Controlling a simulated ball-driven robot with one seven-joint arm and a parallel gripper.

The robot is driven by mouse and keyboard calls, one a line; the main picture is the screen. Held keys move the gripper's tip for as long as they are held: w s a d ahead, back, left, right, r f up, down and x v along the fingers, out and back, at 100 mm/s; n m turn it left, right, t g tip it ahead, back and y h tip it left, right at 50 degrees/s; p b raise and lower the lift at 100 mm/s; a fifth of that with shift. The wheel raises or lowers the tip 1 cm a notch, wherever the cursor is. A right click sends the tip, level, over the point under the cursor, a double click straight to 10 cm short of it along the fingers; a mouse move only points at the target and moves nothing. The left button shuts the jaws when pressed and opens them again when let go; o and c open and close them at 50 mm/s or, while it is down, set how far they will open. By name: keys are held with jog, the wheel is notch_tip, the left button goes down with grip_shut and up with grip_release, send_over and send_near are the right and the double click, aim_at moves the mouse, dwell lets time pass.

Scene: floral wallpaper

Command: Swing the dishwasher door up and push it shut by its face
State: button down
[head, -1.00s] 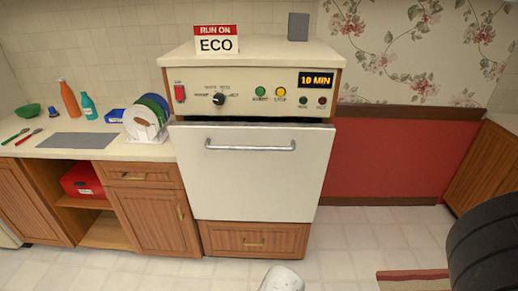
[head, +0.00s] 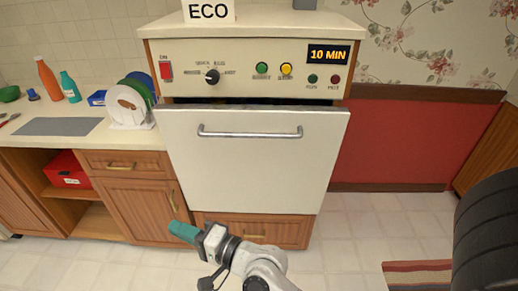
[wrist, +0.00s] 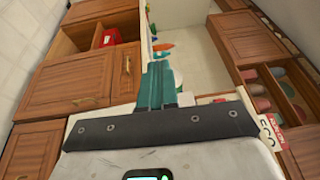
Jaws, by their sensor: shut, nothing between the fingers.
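The dishwasher door (head: 250,170) is a white panel with a metal bar handle (head: 250,132) near its top. It stands nearly upright, with its top edge leaning out a little and a dark gap above it, below the control panel (head: 225,75). My gripper (head: 172,228) has teal fingers, shut and empty. In the head view it is low, near the door's bottom left corner and over the cabinet beside it. I cannot tell its distance from the door. The shut fingers also show in the wrist view (wrist: 157,84).
A wooden drawer front (head: 265,231) lies below the door. At the left, a counter holds a dish rack with plates (head: 130,105) and bottles; a red box (head: 66,168) sits on the shelf below. A dark rounded object (head: 490,230) fills the right edge. Floor at right is largely clear.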

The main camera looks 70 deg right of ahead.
jog(key=s+d+r+m+t+h+b, duration=0.2)
jog(key=d+r+m+h, duration=0.1)
jog(key=d+m+h, duration=0.95)
jog(key=s+d+f+m+g+h+b, duration=0.15)
jog(key=s+d+m+g+h, duration=0.35)
jog(key=m, duration=0.5)
jog(key=s+d+f+m+g+h, duration=0.2)
jog(key=f+m+g+h, duration=0.1)
jog(key=m+g, duration=0.55)
jog(key=w+d+r+p, duration=0.2)
jog(key=d, duration=0.4)
jog(key=w+d+r+m+p, duration=0.1)
jog(key=w+d+r, duration=0.1)
jog(key=d, duration=0.4)
jog(key=shift+w+d+t+p, duration=0.25)
jog(key=shift+w+t+p, duration=0.05)
jog(key=shift+t+p, duration=0.15)
